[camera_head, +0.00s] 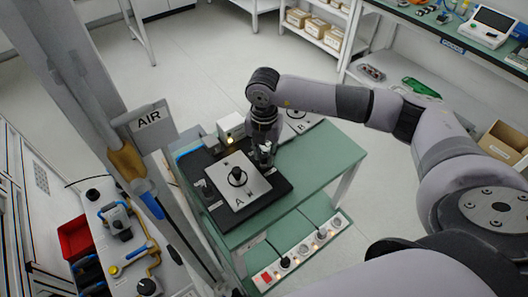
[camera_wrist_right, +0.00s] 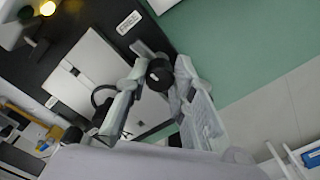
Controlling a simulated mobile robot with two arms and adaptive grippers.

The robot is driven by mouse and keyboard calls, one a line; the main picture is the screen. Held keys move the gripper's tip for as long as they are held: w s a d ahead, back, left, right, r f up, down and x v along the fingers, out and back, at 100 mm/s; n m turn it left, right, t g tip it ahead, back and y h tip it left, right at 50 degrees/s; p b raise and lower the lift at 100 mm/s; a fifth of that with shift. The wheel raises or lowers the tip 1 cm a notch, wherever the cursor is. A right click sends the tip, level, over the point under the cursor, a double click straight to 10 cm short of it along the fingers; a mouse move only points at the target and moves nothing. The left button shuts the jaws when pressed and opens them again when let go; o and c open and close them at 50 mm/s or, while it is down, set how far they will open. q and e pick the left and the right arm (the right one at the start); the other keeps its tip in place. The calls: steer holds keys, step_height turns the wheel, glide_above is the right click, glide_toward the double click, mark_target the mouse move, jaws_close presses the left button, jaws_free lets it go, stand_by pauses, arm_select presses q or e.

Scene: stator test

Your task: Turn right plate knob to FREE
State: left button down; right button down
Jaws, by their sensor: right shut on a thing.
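The white metal plate marked A (camera_head: 250,192) lies on a black base (camera_head: 282,188) on the green table. A black round part (camera_head: 237,176) stands at its middle. My right gripper (camera_head: 265,153) reaches down at the plate's right edge. In the right wrist view its two fingers (camera_wrist_right: 158,82) are shut on the black right plate knob (camera_wrist_right: 159,73), beside the plate. A white FREE label (camera_wrist_right: 128,22) lies on the black base near the knob. In the head view the gripper largely hides this knob. A dark knob (camera_head: 206,188) shows at the plate's left side. My left gripper is not in view.
A white box with a lit lamp (camera_head: 231,126) stands behind plate A. A second plate marked B (camera_head: 300,125) lies behind my right gripper. A power strip (camera_head: 300,250) is on the lower shelf. The green tabletop (camera_head: 325,160) is clear at right. An AIR sign (camera_head: 148,119) stands at left.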

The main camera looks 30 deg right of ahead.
mark_target(264, 154)
steer(key=shift+w+r, duration=0.1)
steer(key=c, duration=1.4)
jaws_free()
steer(key=shift+o, duration=0.2)
step_height(264, 154, up, 12)
